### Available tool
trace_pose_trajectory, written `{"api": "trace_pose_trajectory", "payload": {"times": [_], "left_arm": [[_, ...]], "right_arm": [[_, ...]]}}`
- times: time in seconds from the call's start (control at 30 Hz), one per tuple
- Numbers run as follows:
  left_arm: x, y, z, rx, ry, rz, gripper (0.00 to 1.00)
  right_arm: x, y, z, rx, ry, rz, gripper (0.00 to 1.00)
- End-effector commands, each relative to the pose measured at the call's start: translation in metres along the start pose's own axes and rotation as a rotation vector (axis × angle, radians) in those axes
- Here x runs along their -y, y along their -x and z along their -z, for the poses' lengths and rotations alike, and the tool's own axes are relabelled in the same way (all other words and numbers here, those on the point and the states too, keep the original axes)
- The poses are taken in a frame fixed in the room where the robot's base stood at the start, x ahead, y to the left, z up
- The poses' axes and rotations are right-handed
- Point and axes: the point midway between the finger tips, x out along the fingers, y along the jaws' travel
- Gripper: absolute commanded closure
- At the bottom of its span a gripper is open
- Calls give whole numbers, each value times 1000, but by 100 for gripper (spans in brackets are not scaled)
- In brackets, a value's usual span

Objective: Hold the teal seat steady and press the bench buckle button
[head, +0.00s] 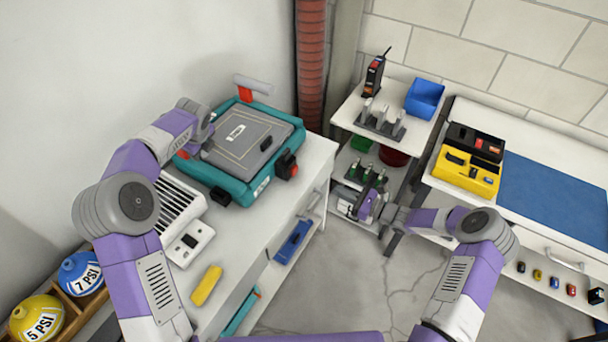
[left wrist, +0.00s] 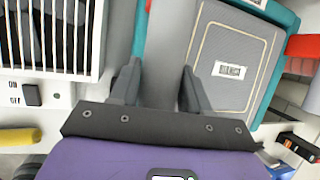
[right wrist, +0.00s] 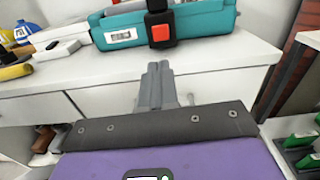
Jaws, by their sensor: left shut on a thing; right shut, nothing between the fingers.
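The teal seat (head: 225,188), with a grey padded top, sits on the white bench; it also shows in the left wrist view (left wrist: 285,20). The buckle is black with a red button (head: 291,168), on the seat's front right side; it shows in the right wrist view (right wrist: 161,32). My left gripper (head: 207,133) is shut on a grey bar (left wrist: 168,60) at the seat's left side. The bar's far end is out of the left wrist view. My right gripper (right wrist: 160,75) is shut and empty, in front of the bench, apart from the buckle and pointing towards it.
A white vented box (head: 180,215) and a yellow object (head: 206,285) lie on the bench left of the seat. A shelf cart (head: 385,110) stands behind my right gripper. A table with a blue mat (head: 550,190) is at right. The floor between is clear.

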Motion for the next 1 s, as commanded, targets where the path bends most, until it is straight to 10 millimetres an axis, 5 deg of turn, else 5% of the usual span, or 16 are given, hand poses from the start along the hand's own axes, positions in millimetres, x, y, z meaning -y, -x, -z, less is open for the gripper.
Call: {"api": "trace_pose_trajectory", "payload": {"times": [0.53,1.0], "left_arm": [[0,0,1,-2,0,-1,100],[0,0,1,-2,0,-1,100]], "right_arm": [[-1,-8,0,2,-32,5,100],[-1,-101,0,2,-31,3,100]]}}
